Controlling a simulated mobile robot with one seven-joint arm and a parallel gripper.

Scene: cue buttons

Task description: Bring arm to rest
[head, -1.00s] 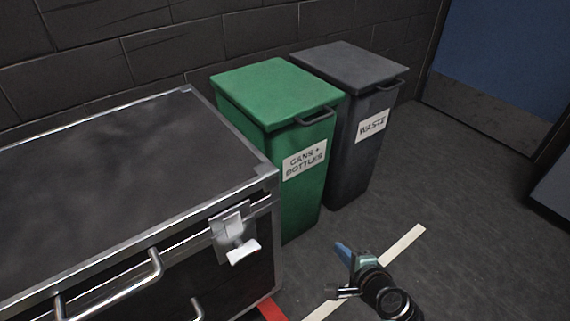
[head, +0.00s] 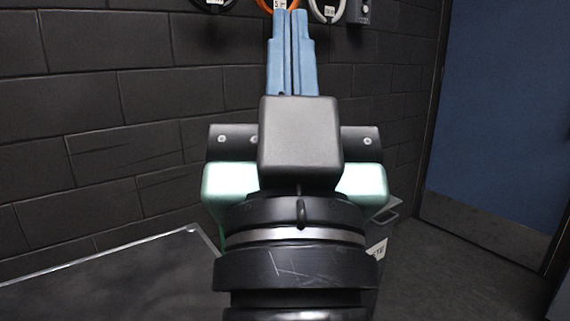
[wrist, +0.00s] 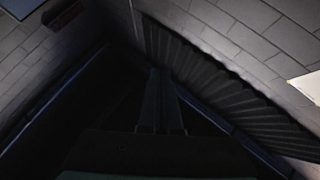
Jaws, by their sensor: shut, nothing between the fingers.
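My gripper (head: 285,14) stands upright in the middle of the head view, its two blue fingers pointing up and pressed together with nothing between them. Its wrist hides much of what is behind. In the wrist view, the dark closed fingers (wrist: 159,98) point up toward the place where dark edges meet near grey block walls. No cue buttons can be made out in either view.
A dark metal-edged case (head: 120,280) is at lower left. A dark bin (head: 385,222) is mostly hidden behind my arm. Coiled cables, one orange (head: 262,5), hang on the block wall (head: 120,130). A blue door (head: 500,120) is at right, with clear floor (head: 455,270) before it.

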